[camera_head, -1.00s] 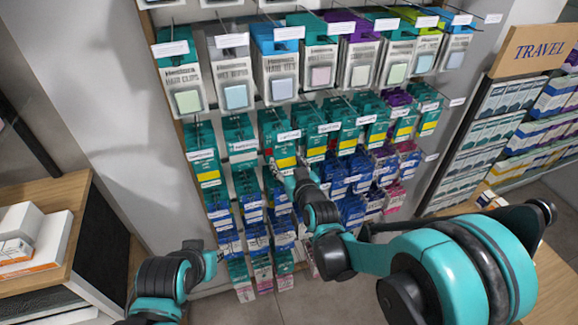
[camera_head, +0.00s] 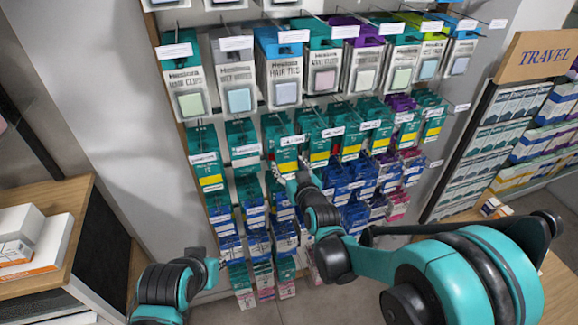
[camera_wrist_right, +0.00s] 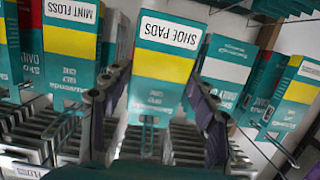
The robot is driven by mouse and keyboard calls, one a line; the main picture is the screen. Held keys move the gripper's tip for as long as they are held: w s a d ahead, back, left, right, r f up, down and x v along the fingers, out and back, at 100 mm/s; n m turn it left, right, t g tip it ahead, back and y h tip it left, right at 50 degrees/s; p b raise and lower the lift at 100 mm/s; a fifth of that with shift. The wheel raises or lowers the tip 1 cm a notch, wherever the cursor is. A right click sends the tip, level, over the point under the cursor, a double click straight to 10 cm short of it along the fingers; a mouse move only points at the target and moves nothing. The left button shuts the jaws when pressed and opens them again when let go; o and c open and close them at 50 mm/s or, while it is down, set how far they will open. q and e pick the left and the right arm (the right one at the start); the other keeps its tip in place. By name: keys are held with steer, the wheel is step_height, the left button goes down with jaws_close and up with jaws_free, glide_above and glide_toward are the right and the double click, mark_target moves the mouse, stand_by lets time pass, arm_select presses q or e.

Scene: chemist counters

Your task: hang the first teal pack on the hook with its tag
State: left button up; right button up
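A teal pack with a yellow band (camera_wrist_right: 163,70) stands out in the middle of the right wrist view. A white tag reading "SHOE PADS" (camera_wrist_right: 170,32) lies across its top edge. My right gripper (camera_wrist_right: 160,75) has one finger at each side edge of this pack, and the fingertips seem to touch it. In the head view the right gripper (camera_head: 285,172) is at the front of the teal row, by a teal-and-yellow pack (camera_head: 287,155) under a white tag (camera_head: 292,140). Whether the pack sits on the hook is hidden. My left gripper (camera_head: 211,270) is low at left, its fingers unclear.
Teal packs hang closely on both sides, one tagged "MINT FLOSS" (camera_wrist_right: 72,11). Larger hair packs (camera_head: 280,72) hang above, and blue packs (camera_head: 258,243) below. A TRAVEL rack (camera_head: 540,52) stands right. A wooden counter with white boxes (camera_head: 30,240) is at left.

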steer(key=shift+o, duration=1.3)
steer(key=shift+s, duration=0.1)
steer(key=v, duration=1.2)
steer(key=s+d+f+m+g+h+b, duration=0.1)
steer(key=s+d+f+b, duration=0.3)
steer(key=f+b, duration=0.6)
steer(key=s+d+f+m+g+h+b, duration=0.1)
steer(key=s+d+f+g+h+b, duration=0.1)
steer(key=s+d+f+g+b, duration=0.2)
steer(key=s+d+f+m+g+h+b, duration=0.1)
steer(key=s+d+f+b, duration=0.5)
steer(key=f+b, duration=1.1)
steer(key=s+f+g, duration=0.1)
steer(key=s+f, duration=0.2)
steer(key=f, duration=0.3)
steer(key=shift+s+d+f+m+g+h+b, duration=0.25)
steer(key=shift+s+f+m+g+h+b, duration=0.05)
steer(key=shift+s+f+g+h+b, duration=0.1)
